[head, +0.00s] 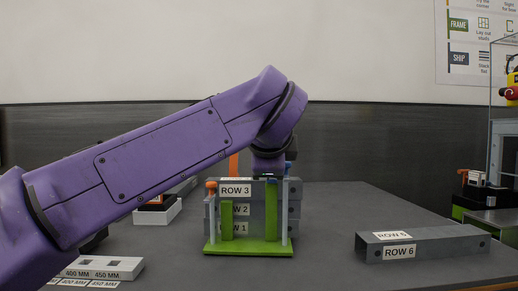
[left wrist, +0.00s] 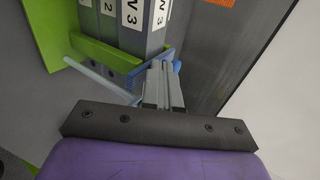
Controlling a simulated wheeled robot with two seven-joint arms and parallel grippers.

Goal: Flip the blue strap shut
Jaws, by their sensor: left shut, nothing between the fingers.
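A green jig (head: 250,247) holds a stack of grey tubes labelled ROW 1, ROW 2 and ROW 3 (head: 236,190). A little of the blue strap (head: 291,168) shows at the top right of the jig. In the left wrist view the blue strap (left wrist: 138,76) lies beside the stack and the green upright, partly hidden by my fingers. My left gripper (left wrist: 163,68) is shut and empty, its fingertips close to the blue strap; I cannot tell whether they touch. In the head view its fingers are hidden behind the stack and wrist. My right gripper is not in view.
Grey tubes labelled ROW 5 and ROW 6 (head: 425,244) lie at the right. A white length block (head: 104,268) is at the front left. The table between jig and right tubes is clear.

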